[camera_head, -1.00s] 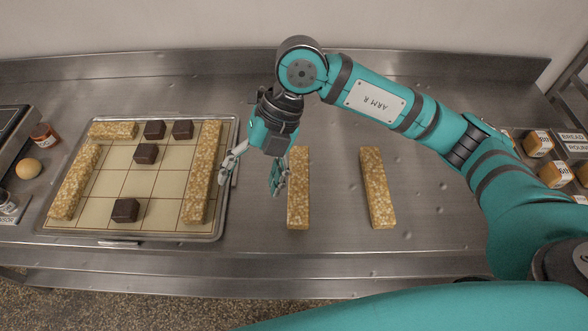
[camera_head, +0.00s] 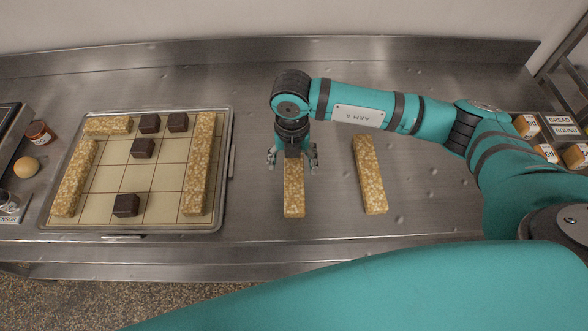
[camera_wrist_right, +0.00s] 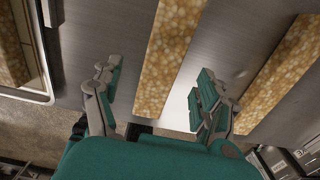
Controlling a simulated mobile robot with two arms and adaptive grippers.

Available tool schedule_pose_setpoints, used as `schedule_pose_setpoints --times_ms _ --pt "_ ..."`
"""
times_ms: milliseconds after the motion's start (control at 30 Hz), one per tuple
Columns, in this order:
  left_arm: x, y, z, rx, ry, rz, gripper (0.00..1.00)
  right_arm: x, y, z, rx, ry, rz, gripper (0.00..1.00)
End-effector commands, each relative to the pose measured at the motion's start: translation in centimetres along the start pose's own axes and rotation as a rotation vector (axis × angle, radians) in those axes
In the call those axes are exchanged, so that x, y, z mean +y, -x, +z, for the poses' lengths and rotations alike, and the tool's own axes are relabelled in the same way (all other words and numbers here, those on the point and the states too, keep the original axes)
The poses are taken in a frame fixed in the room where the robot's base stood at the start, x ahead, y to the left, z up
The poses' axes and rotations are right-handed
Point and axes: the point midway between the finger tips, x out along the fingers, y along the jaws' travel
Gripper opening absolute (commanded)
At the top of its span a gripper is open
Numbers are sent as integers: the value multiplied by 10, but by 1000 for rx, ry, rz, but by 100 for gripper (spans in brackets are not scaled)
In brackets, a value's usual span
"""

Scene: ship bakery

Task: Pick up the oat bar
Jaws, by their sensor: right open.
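Two oat bars lie loose on the steel counter, right of the tray. The nearer one to the tray, an oat bar (camera_head: 294,195), lies under my right gripper (camera_head: 292,160), with its far end hidden by the gripper. My right gripper is open, with one finger on each side of this bar. The right wrist view shows the same oat bar (camera_wrist_right: 168,55) between the spread fingers of my right gripper (camera_wrist_right: 158,100); I cannot tell any contact. The other loose oat bar (camera_head: 369,175) lies to the right, also in the right wrist view (camera_wrist_right: 283,75). My left gripper is not in view.
A gridded tray (camera_head: 228,150) on the left holds several dark cubes and three oat bars, one of them along its right side (camera_head: 199,165). An egg (camera_head: 27,167) and a jar (camera_head: 40,133) stand left of it. Labelled blocks (camera_head: 527,126) sit far right.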

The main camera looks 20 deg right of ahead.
Motion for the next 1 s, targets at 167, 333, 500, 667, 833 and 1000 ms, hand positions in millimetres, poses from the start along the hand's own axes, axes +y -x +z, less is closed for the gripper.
schedule_pose_setpoints --times_ms 167,333,500,667,833,1000 --pt "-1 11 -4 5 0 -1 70 -2 -12 2 2 -2 -2 75" --pt "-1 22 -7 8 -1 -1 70 -4 -39 6 4 0 -1 75" --pt "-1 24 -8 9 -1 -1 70 -4 -53 7 1 0 0 75" --pt "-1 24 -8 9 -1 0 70 -4 -55 7 0 0 0 75" --pt "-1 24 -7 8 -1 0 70 -4 -54 7 0 0 0 59" --pt "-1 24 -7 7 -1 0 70 -4 -54 7 0 0 0 37"
